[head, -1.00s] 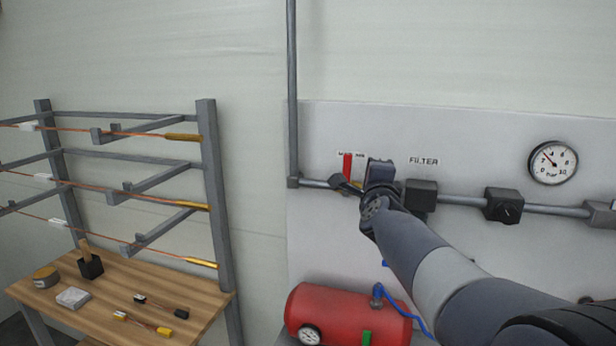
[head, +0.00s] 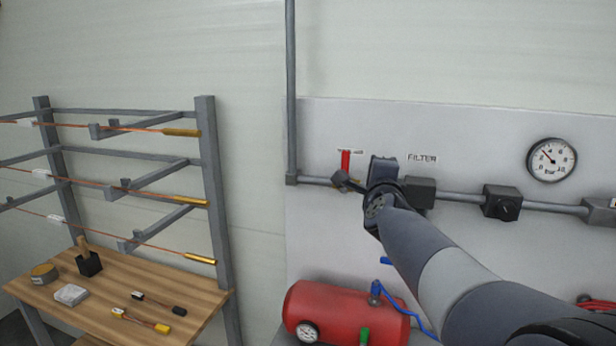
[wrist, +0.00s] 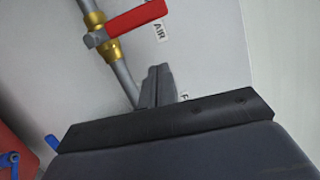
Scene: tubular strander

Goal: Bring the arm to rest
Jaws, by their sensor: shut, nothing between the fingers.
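My gripper (wrist: 157,86) is shut and empty in the wrist view, its two dark fingers together in front of the pale panel. The handle also shows in the wrist view (wrist: 137,19), on a brass valve (wrist: 98,30) in the grey pipe, beyond the fingertips. The fingers seem apart from the handle and the pipe, but the exact gap is hard to tell.
The panel (head: 470,260) carries a grey pipe (head: 460,198), a black knob regulator (head: 502,203) and a round gauge (head: 551,160). A red tank (head: 335,312) stands below. At left are a wooden bench (head: 190,285) with small parts and a grey wire rack (head: 213,180). The upper wall area is clear.

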